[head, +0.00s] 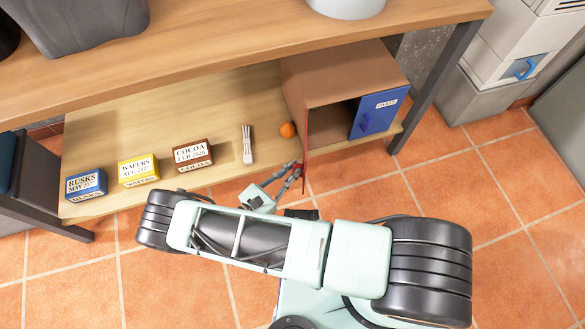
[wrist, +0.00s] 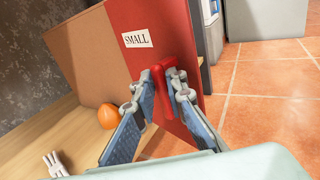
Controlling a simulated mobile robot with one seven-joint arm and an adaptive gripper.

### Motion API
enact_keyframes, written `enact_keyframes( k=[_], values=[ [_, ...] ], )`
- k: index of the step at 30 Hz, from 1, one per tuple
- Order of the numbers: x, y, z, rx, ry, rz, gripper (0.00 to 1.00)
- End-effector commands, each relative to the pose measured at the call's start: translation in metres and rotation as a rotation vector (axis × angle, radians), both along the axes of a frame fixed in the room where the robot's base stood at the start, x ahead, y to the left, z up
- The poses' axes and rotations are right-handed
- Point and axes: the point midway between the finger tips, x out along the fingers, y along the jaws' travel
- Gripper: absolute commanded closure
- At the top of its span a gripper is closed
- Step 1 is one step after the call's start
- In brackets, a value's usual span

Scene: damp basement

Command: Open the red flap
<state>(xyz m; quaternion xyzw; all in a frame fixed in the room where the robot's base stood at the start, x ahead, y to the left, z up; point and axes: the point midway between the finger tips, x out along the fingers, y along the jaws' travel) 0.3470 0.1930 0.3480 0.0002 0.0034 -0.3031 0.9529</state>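The red flap (wrist: 125,60) bears a white label reading SMALL and a red handle (wrist: 166,80). It is hinged at the left front of a brown box (head: 340,68) on the lower shelf. In the head view the flap (head: 306,150) is seen nearly edge-on, swung out toward me, and a dark opening shows to its right. My gripper (wrist: 165,84) has its two fingers closed in on either side of the handle. It also shows in the head view (head: 298,168), at the flap's lower left. The exact finger contact is partly hidden.
A blue PARTS door (head: 378,110) covers the box's right side. An orange object (head: 288,130) and a white fork-like object (head: 247,145) lie left of the flap. Blue, yellow and brown boxes (head: 193,154) line the shelf's front. Tiled floor (head: 480,190) is free at right.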

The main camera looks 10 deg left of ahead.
Motion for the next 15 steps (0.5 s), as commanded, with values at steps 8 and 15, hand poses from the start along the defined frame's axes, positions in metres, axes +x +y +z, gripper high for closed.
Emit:
enact_keyframes(
  k=[8, 15],
  values=[
    [0.0066, 0.001, 0.004, -0.004, -0.012, 0.008, 0.84],
    [0.0047, 0.0012, 0.0035, -0.004, -0.009, 0.007, 0.84]
  ],
)
